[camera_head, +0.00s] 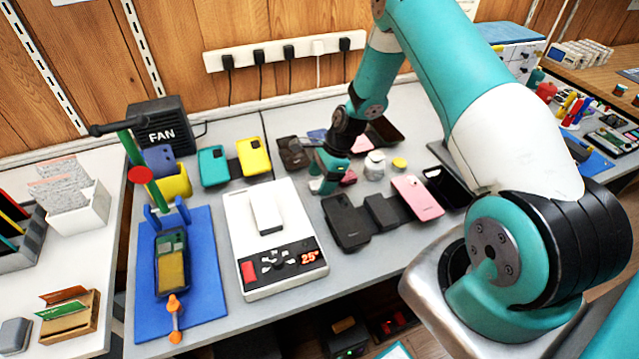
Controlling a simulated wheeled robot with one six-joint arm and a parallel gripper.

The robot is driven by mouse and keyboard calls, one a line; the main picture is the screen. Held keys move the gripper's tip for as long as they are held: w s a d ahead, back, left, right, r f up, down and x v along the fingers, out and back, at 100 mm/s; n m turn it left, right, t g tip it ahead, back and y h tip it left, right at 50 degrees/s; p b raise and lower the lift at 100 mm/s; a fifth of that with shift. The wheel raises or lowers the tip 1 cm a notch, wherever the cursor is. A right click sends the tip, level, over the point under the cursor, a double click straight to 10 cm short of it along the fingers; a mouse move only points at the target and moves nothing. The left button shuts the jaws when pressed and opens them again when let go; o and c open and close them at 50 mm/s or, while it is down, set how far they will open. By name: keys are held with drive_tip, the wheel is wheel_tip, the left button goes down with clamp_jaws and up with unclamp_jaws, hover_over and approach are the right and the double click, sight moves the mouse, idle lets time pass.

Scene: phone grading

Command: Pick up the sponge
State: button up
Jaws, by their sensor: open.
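My gripper (325,187) is teal and points down, low over the grey table behind the white heating plate. It is open, and I see nothing held in it. A small dark pink block (349,177) sits on the table just to the right of the gripper, partly hidden by it. It may be the sponge, but it is too small and covered to be sure. I cannot tell whether the fingers touch it.
A white jar (375,165) and its yellow lid (399,163) stand right of the gripper. Several phones lie around, including a black one (346,222) in front and a pink one (417,197). The heating plate (297,211) is front left, beside a blue mat (205,283).

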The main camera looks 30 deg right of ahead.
sight(320, 183)
drive_tip(key=shift+a+f, duration=0.2)
drive_tip(key=shift+f, duration=0.3)
drive_tip(key=c, duration=1.1)
drive_tip(key=shift+o, duration=0.2)
drive_tip(key=shift+r, duration=0.15)
wheel_tip(320, 183, up, 20)
drive_tip(key=b, duration=0.1)
drive_tip(key=o, duration=0.3)
drive_tip(key=shift+c, duration=0.9)
